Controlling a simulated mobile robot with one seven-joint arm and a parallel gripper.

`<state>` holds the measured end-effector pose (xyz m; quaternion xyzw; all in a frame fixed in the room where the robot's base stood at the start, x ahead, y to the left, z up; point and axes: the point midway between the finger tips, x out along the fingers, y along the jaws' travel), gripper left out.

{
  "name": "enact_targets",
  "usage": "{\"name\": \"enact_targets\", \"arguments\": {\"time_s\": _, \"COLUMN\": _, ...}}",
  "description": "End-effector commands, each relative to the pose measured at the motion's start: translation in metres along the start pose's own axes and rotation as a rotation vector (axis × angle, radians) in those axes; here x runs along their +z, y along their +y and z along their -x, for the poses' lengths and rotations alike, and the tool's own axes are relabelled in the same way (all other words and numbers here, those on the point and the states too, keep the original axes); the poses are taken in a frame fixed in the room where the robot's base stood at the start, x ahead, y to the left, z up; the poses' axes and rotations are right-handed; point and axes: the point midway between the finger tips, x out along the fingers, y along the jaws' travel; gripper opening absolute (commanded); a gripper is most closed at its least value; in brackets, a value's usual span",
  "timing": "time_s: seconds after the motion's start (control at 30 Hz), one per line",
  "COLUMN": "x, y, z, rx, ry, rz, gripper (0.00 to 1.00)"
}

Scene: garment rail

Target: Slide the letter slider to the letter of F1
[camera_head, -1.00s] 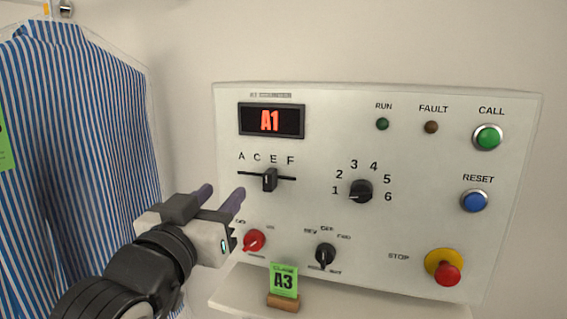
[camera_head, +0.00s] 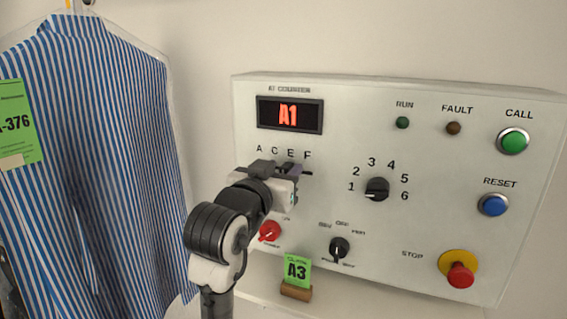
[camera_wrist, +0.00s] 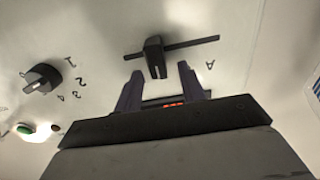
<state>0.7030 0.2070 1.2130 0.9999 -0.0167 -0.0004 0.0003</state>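The letter slider's black knob (camera_wrist: 154,57) stands on a dark slot in the wrist view, away from the A end. In the head view my gripper hides the knob, and the right end of the slot shows beside it. The letters A, C, E, F (camera_head: 284,152) run above the slot. My gripper (camera_head: 280,171) is at the slider, fingers pointing at the panel. In the wrist view its fingers (camera_wrist: 160,70) are apart, one on each side of the knob's near end, with visible gaps. The display (camera_head: 289,115) reads A1.
The number dial (camera_head: 377,189) is right of the slider. A red knob (camera_head: 269,231) and black knob (camera_head: 340,248) sit below. A green A3 card (camera_head: 297,270) stands on the ledge. A stop button (camera_head: 460,274) is lower right.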

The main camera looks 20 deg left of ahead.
Motion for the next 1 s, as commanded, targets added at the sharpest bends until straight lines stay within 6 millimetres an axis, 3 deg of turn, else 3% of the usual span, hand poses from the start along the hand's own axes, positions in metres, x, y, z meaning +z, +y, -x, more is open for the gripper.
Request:
{"name": "enact_targets", "arguments": {"time_s": 0.13, "x": -0.0001, "y": 0.0005, "z": -0.011, "rx": 0.001, "ry": -0.001, "rz": 0.001, "gripper": 0.4}}
{"name": "enact_targets", "arguments": {"time_s": 0.43, "x": 0.0003, "y": 0.0005, "z": -0.013, "rx": 0.0, "ry": 0.001, "rz": 0.0, "gripper": 0.4}}
{"name": "enact_targets", "arguments": {"time_s": 0.73, "x": 0.0001, "y": 0.0005, "z": -0.0127, "rx": 0.001, "ry": 0.001, "rz": 0.0, "gripper": 0.02}}
{"name": "enact_targets", "arguments": {"time_s": 1.0, "x": 0.0, "y": 0.0009, "z": -0.0126, "rx": 0.001, "ry": 0.001, "rz": 0.0, "gripper": 0.0}}
